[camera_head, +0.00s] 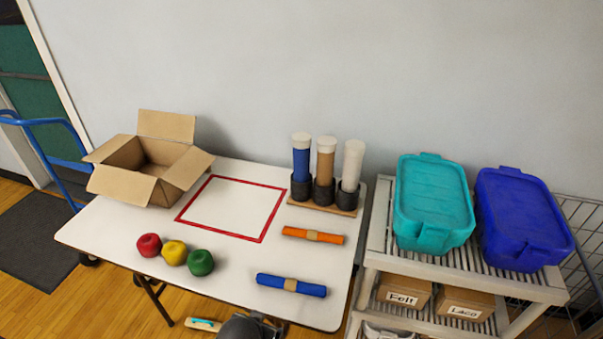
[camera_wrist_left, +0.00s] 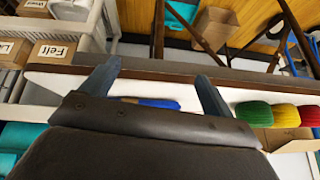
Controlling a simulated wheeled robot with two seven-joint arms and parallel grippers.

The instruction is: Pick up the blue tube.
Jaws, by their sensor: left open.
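The blue tube (camera_head: 302,165) has a white cap and stands upright in the left dark cup of a small rack (camera_head: 347,211) at the back right of the table. A tan tube (camera_head: 325,160) and a white tube (camera_head: 352,165) stand beside it. My left gripper (camera_wrist_left: 159,69) is open, with nothing between its fingers. In the head view only a dark part of it shows at the bottom edge, in front of the table and far from the blue tube. The blue tube cannot be made out in the left wrist view. My right gripper is not in view.
A blue roll (camera_head: 291,285) lies near the front edge, an orange roll (camera_head: 313,235) behind it. Red (camera_head: 149,245), yellow (camera_head: 174,253) and green (camera_head: 200,262) balls lie front left. An open box (camera_head: 140,187) stands back left. A shelf with teal (camera_head: 433,205) and blue bins (camera_head: 520,220) is right.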

